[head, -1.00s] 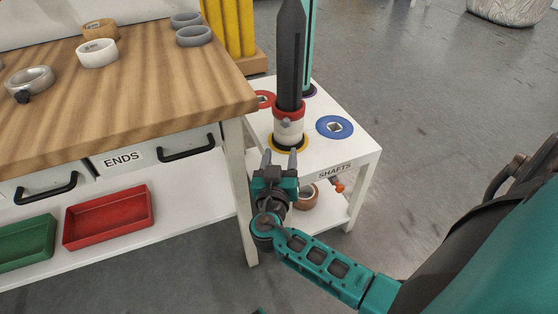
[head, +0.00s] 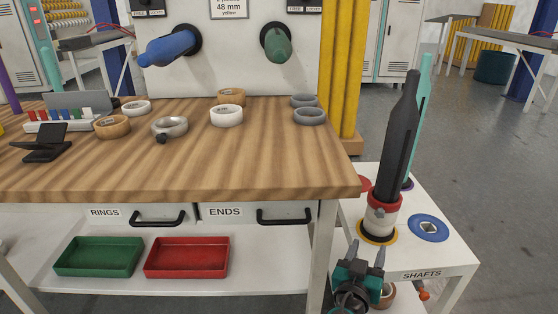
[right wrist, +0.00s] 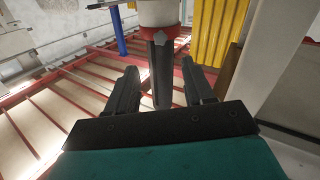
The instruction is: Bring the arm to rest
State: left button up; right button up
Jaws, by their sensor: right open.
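My right gripper (head: 366,257) is at the lower right in the head view, in front of the small white shafts table (head: 455,250). Its jaws are open, pointing up, with nothing held. Just behind it, a dark grey shaft (head: 399,140) stands upright in a yellow-ringed socket (head: 377,236), with a red and white collar (head: 381,215) at its base. In the right wrist view the two fingers (right wrist: 165,90) are apart; a white and red cylinder (right wrist: 161,14) with a dark piece below shows beyond them. My left gripper is not in view.
A teal shaft (head: 421,110) stands behind the dark one. A blue ring socket (head: 428,228) is empty.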

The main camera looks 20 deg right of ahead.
jog(key=s+a+f+n+g+y, duration=0.3)
jog(key=s+a+f+n+y, duration=0.45)
jog(key=s+a+y, duration=0.35)
jog(key=s+a+r+n+y, duration=0.2)
jog(key=a+r+y, duration=0.2)
jog(key=a, duration=0.3)
pick_arm(q)
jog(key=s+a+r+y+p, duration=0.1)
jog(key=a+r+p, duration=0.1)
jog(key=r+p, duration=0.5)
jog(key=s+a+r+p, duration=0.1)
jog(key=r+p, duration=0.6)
jog(key=p, duration=0.8)
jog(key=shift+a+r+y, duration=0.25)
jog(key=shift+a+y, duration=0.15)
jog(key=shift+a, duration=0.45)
pick_arm(e)
jog(key=s+d+r, duration=0.1)
jog(key=d+r, duration=0.1)
jog(key=r, duration=0.5)
jog(key=s+d+r, duration=0.1)
jog(key=d+r, duration=0.1)
jog(key=r, duration=0.5)
jog(key=shift+s+r+t+h, duration=0.3)
jog(key=shift+r+h, duration=0.05)
jog(key=shift+h, duration=0.05)
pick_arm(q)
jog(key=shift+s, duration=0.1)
